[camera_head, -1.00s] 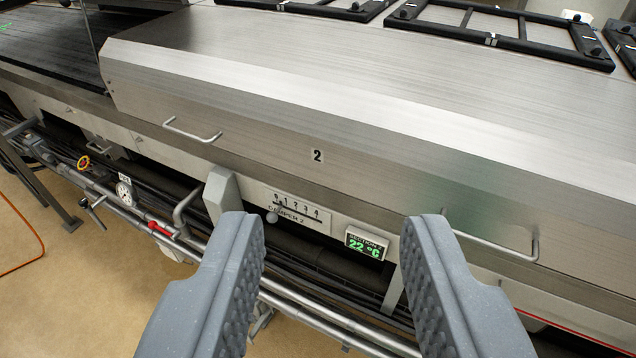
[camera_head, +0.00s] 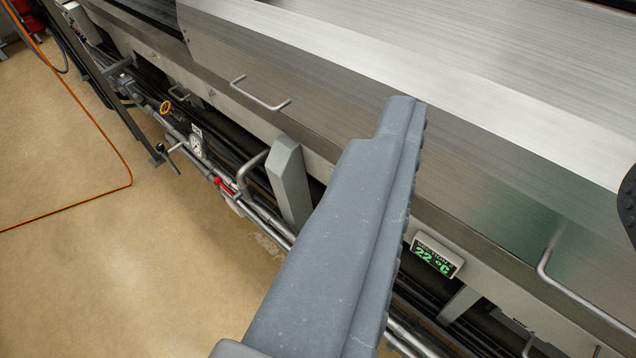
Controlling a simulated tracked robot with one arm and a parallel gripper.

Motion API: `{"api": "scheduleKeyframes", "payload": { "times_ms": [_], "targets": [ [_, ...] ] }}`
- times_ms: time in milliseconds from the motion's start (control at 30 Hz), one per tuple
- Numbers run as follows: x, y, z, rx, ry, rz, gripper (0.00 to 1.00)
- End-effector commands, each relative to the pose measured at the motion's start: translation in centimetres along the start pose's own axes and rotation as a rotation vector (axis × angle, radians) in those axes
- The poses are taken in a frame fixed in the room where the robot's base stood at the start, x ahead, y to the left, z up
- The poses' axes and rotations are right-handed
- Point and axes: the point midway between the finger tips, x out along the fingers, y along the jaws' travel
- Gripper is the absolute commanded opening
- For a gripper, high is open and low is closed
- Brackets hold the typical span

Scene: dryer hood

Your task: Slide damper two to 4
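My gripper (camera_head: 517,150) is open and empty. Its left finger crosses the middle of the picture, and only a dark edge of the right finger shows at the right border. The damper 2 scale and its knob are hidden behind the left finger. The section display (camera_head: 437,256), reading 22 °C in green, sits just right of the left finger, on the rail below the hood. I cannot tell the gap between my finger and the hood front.
The steel hood (camera_head: 500,170) fills the upper right, with a left handle (camera_head: 262,103) and a right handle (camera_head: 580,290). A grey bracket (camera_head: 289,180) stands out left of my finger. Pipes with a gauge (camera_head: 197,142) run below.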

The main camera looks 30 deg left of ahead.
Motion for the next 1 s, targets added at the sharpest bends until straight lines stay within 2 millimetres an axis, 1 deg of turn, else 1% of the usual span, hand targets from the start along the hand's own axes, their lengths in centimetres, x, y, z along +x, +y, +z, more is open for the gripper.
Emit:
{"api": "scheduleKeyframes", "payload": {
  "times_ms": [33,67,100,167,200,267,300,367,400,467,500,600,667,800,867,900,933,1000],
  "targets": [
    [2.5,-0.8,1.0,0.009,-0.002,-0.027,0.50],
    [3.9,-1.5,1.6,0.015,-0.001,-0.042,0.50],
    [5.9,-2.6,2.3,0.022,0.007,-0.060,0.50],
    [8.6,-4.2,3.4,0.036,0.019,-0.085,0.50],
    [10.5,-5.3,4.4,0.045,0.022,-0.098,0.50],
    [13.0,-6.9,5.7,0.059,0.035,-0.114,0.50],
    [14.7,-7.9,6.8,0.069,0.041,-0.121,0.50],
    [17.0,-9.3,8.6,0.080,0.049,-0.128,0.50],
    [18.5,-10.3,9.9,0.089,0.052,-0.130,0.50],
    [20.6,-11.6,12.0,0.097,0.059,-0.128,0.50],
    [21.9,-12.4,13.4,0.104,0.064,-0.124,0.50],
    [24.8,-14.4,17.1,0.112,0.076,-0.107,0.50],
    [26.4,-15.5,19.7,0.113,0.082,-0.090,0.50],
    [29.2,-17.5,25.8,0.100,0.095,-0.039,0.50],
    [30.1,-18.1,28.8,0.085,0.098,-0.011,0.50],
    [30.6,-18.6,30.6,0.073,0.101,0.007,0.50],
    [30.9,-18.8,31.9,0.063,0.107,0.022,0.50],
    [31.4,-19.4,35.3,0.033,0.116,0.058,0.50]
  ]
}}
